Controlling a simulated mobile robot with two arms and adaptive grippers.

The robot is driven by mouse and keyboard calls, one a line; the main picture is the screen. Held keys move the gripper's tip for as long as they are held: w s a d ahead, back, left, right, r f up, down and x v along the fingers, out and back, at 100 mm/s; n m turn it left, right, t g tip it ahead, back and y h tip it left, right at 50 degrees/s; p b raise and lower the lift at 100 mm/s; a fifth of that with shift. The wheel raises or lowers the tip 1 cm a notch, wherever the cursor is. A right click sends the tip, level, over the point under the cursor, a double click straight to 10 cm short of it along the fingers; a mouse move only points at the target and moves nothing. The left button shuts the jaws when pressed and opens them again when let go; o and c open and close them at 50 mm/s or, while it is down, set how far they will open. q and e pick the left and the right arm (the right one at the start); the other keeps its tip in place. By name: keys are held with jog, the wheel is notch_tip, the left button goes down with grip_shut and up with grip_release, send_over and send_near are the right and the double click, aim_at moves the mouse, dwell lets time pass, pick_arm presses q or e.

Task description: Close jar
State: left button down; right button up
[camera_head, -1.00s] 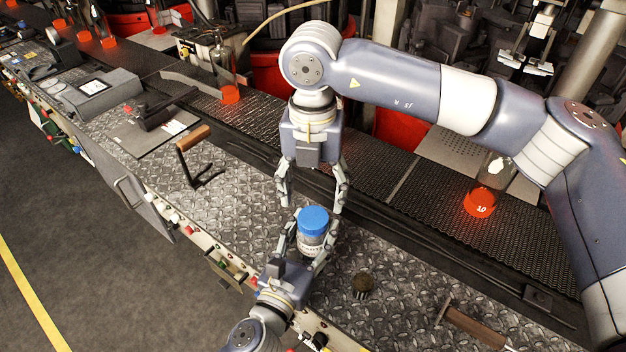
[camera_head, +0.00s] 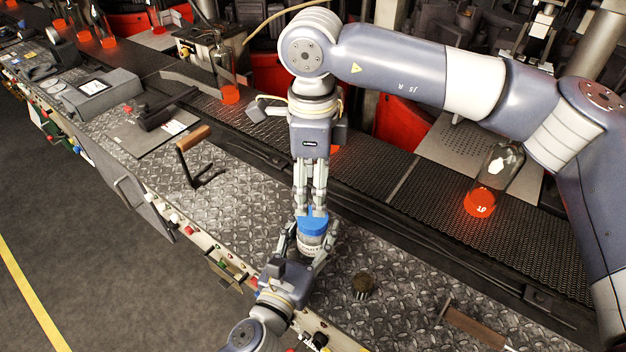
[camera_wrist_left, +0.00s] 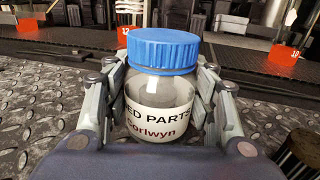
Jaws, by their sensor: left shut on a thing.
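A clear jar (camera_head: 311,246) with a white label stands upright with a blue lid (camera_head: 313,226) on its top. My left gripper (camera_head: 309,240) comes from the lower left and is shut around the jar's body. In the left wrist view the jar (camera_wrist_left: 160,105) sits between the fingers, with the blue lid (camera_wrist_left: 164,50) level above them. My right gripper (camera_head: 312,211) points down at the lid from above, its fingertips overlapping the lid in the head view. Its fingers do not show in the left wrist view. I cannot tell whether it is open or shut.
A round brush (camera_head: 363,284) and a wooden-handled tool (camera_head: 477,328) lie right of the jar. Another wooden-handled tool (camera_head: 193,140) is at the left. A conveyor (camera_head: 400,200) with glowing bottles, one being a bottle (camera_head: 487,190), runs behind the tread-plate bench.

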aim_at(313, 217)
jog(key=shift+r+n, duration=0.15)
jog(key=shift+n, duration=1.25)
jog(key=shift+f, duration=4.05)
jog(key=c, duration=1.1)
